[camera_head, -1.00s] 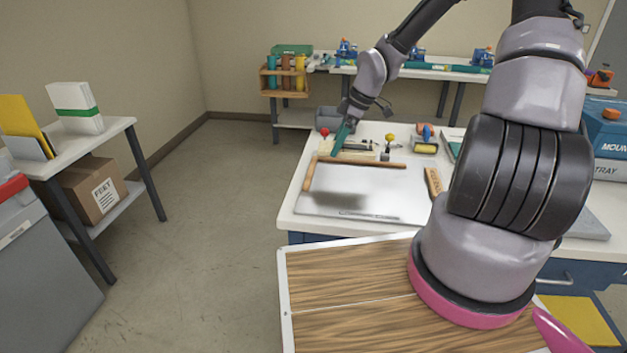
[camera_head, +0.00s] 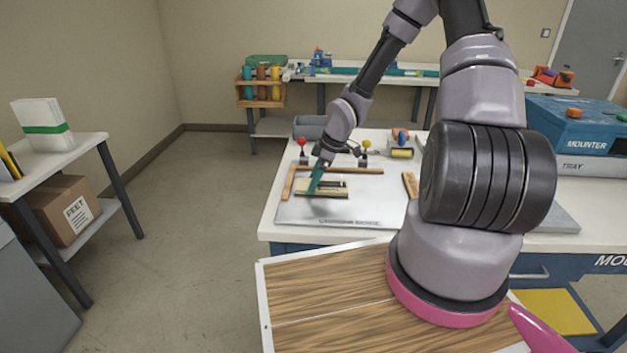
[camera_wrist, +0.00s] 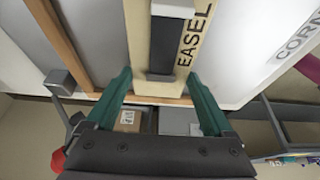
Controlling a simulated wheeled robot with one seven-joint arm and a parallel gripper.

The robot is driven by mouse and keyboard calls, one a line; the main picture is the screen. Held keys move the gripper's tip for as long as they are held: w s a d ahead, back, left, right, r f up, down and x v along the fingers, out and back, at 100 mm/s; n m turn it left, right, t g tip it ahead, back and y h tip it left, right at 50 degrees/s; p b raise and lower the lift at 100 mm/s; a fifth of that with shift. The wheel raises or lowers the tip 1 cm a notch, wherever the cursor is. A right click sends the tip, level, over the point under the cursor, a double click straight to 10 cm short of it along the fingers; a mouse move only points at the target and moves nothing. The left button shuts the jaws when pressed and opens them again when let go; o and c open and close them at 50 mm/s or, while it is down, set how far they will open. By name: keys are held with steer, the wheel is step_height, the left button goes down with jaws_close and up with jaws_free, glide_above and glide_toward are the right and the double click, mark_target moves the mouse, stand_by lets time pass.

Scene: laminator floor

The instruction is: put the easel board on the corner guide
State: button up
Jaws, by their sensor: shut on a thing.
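The easel board (camera_head: 337,194) is a cream panel with a dark strip, over the pale plate of the corner guide (camera_head: 295,212). The guide has wooden strips along its back and left edges and lettering at its front. My gripper (camera_head: 316,182) has teal fingers shut on the easel board. In the wrist view the board (camera_wrist: 198,45), marked EASEL, extends from between the fingers (camera_wrist: 160,85). The guide's plate (camera_wrist: 245,60) and wooden strips show around it. The board lies inside the strips in the picture; I cannot tell whether it touches the plate.
A red-knobbed post (camera_head: 302,146) and a yellow-knobbed post (camera_head: 365,147) stand behind the guide. A wooden block (camera_head: 410,185) lies at its right. A yellow roller (camera_head: 401,153) is behind. The blue mounter (camera_head: 575,125) stands at the right.

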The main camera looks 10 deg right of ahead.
steer(key=shift+f, duration=0.1)
steer(key=o, duration=1.2)
steer(key=shift+c, duration=0.2)
steer(key=v, duration=1.2)
step_height(320, 180, up, 8)
steer(key=m+h, duration=0.4)
steer(key=m, duration=0.1)
glide_above(329, 183)
steer(key=s+d, duration=0.4)
steer(key=s+r+m+t+h, duration=0.1)
steer(key=s+r+m, duration=0.35)
steer(key=r, duration=0.45)
steer(key=s+a+r+m+t+y, duration=0.2)
steer(key=s+r+m+t+y, duration=0.1)
steer(key=s+r+m, duration=0.6)
steer(key=s+r+t, duration=0.1)
steer(key=s+r, duration=0.2)
steer(key=r, duration=0.2)
steer(key=shift+s+a+r+t, duration=0.2)
steer(key=shift+s+a+t, duration=0.05)
steer(key=shift+a+t, duration=0.1)
